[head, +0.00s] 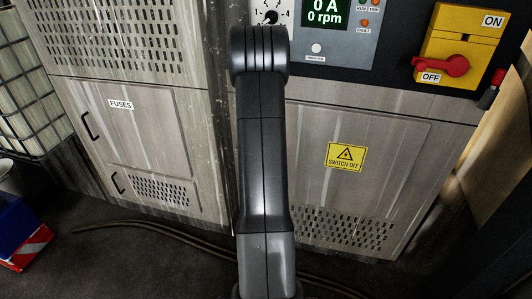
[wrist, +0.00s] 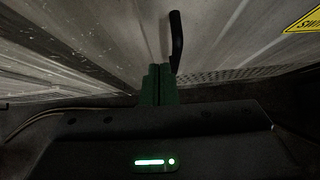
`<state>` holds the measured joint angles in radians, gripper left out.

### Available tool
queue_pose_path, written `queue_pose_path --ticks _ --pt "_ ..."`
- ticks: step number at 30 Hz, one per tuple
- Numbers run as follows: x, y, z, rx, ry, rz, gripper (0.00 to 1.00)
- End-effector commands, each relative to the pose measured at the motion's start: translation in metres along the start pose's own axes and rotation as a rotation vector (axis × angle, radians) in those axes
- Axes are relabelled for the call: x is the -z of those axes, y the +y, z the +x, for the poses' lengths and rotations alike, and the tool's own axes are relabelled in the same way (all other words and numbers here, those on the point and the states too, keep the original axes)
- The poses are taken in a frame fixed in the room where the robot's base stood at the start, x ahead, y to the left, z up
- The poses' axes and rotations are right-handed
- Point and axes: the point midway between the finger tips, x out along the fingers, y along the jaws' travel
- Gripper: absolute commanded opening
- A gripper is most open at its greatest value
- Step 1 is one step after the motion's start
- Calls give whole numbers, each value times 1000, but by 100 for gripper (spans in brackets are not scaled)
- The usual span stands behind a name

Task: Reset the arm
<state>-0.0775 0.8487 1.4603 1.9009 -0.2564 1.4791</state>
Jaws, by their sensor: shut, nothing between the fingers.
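My gripper (wrist: 159,84) shows in the wrist view as two green fingers pressed together, with nothing between them. It points at the metal cabinet front, and a black handle (wrist: 176,40) stands just beyond the fingertips, slightly to the right. I cannot tell whether they touch. In the head view my dark arm rises through the middle of the picture, in front of the cabinet. My gripper is hidden there.
The cabinet has a left door (head: 125,150) labelled FUSES and a right door (head: 385,165) with a yellow SWITCH OFF sign (head: 345,157). A red rotary switch (head: 440,66) is at upper right. A display (head: 325,13) reads 0 A, 0 rpm. A cable (head: 150,228) lies on the floor.

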Motion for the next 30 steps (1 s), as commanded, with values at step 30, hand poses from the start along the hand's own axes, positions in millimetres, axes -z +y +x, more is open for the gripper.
queue_pose_path --ticks 30 --pt "2 -1 -51 0 3 -1 0"
